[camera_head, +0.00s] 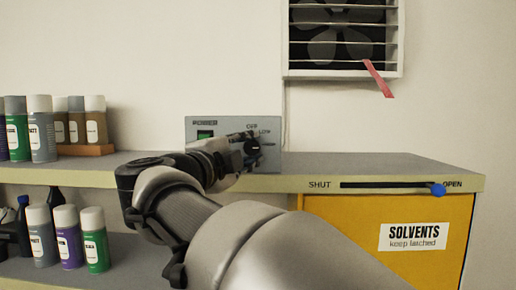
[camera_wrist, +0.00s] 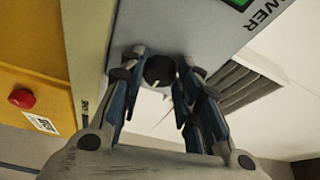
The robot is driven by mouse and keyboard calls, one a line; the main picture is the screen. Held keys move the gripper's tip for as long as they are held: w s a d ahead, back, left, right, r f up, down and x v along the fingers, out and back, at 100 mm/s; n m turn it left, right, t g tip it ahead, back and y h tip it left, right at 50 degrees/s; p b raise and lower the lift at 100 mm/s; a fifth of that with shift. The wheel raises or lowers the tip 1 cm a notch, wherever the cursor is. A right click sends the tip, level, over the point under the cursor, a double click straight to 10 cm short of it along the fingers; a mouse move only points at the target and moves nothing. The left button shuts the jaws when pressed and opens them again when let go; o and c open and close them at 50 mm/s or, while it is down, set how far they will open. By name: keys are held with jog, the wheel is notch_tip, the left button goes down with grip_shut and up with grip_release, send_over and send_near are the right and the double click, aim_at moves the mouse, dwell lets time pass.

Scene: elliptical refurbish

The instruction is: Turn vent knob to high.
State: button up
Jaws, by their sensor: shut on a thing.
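The vent knob (camera_head: 253,147) is a small dark round knob on the front of a grey control box (camera_head: 215,125), below the OFF and LOW labels. My gripper (camera_head: 245,147) reaches it from the left and is shut on it. In the wrist view the knob (camera_wrist: 159,70) sits between the two fingers of my gripper (camera_wrist: 160,78). Its pointer setting is hard to make out, and a HIGH label cannot be read. The vent (camera_head: 343,40) on the wall has a fan behind slats, and a red ribbon (camera_head: 377,78) slants outward from it.
The box stands on a grey counter (camera_head: 370,170). Spray cans (camera_head: 42,128) and bottles crowd the left side. Below right is a yellow solvents cabinet (camera_head: 345,235) with a blue slider (camera_head: 438,189) at OPEN. The wrist view shows a red button (camera_wrist: 22,98).

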dwell(0.4)
jog(key=o, duration=1.1)
jog(key=shift+c, duration=0.2)
jog(key=shift+s+a, duration=0.1)
jog(key=v, duration=1.1)
jog(key=shift+s, duration=0.4)
jog(key=shift+w+a, duration=0.1)
jog(key=shift+a, duration=0.05)
